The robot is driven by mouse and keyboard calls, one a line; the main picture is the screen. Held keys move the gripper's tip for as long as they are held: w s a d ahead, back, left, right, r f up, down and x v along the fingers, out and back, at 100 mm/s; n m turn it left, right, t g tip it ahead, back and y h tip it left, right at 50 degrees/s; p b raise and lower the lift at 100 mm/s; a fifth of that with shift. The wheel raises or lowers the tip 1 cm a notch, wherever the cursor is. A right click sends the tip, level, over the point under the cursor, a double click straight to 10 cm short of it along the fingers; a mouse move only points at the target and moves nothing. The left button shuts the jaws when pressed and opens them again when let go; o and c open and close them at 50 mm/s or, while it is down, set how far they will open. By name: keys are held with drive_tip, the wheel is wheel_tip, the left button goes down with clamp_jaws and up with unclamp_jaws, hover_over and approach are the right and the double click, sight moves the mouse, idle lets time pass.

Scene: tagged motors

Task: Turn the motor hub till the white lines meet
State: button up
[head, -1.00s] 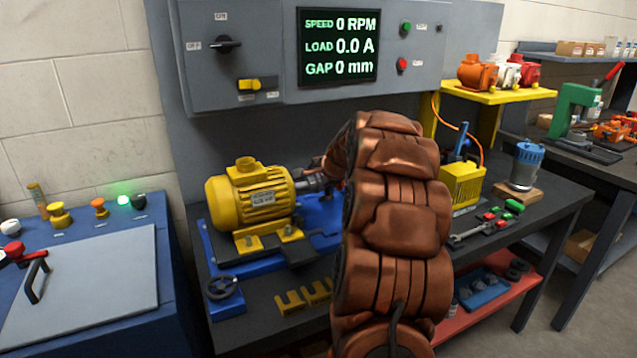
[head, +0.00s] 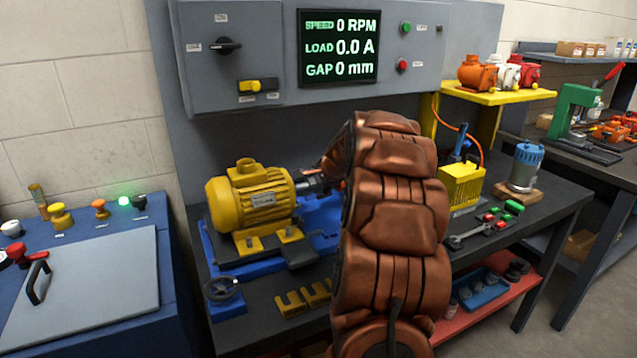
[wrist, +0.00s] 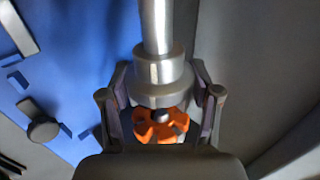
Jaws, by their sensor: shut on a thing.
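The yellow motor (head: 250,200) sits on a blue base on the bench in the head view, its shaft end pointing right. In the wrist view a bright metal shaft (wrist: 156,25) runs down into the stepped grey hub (wrist: 160,72), with an orange star-shaped insert (wrist: 160,128) at its end. My gripper (wrist: 160,97) is shut on the hub, one finger on each side. My arm hides the gripper and the coupling's right side in the head view. A pale streak shows on the hub; I cannot tell whether it is a white line or glare.
A panel screen (head: 338,47) reads 0 RPM, 0.0 A and 0 mm. A handwheel (head: 222,290) is at the base's front left. A yellow box (head: 461,187), wrench (head: 468,236) and blue-topped motor (head: 526,166) stand or lie right of my arm.

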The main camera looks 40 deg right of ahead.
drive_tip(key=shift+r+p, duration=0.25)
drive_tip(key=shift+p, duration=0.15)
drive_tip(key=g+y+p, duration=0.1)
drive_tip(key=g+p, duration=0.3)
drive_tip(key=p, duration=0.5)
drive_tip(key=shift+r, duration=0.1)
drive_tip(key=shift+w+f+g+y+p, duration=0.15)
drive_tip(key=shift+g+y+p, duration=0.45)
drive_tip(key=shift+g+p, duration=0.8)
drive_tip(key=shift+f, duration=0.15)
drive_tip(key=shift+g+p, duration=0.3)
drive_tip(key=shift+p, duration=0.1)
drive_tip(key=shift+g+y+p, duration=0.5)
drive_tip(key=shift+g+p, duration=0.4)
drive_tip(key=shift+p, duration=0.2)
drive_tip(key=shift+g+p, duration=0.6)
drive_tip(key=shift+p, duration=0.5)
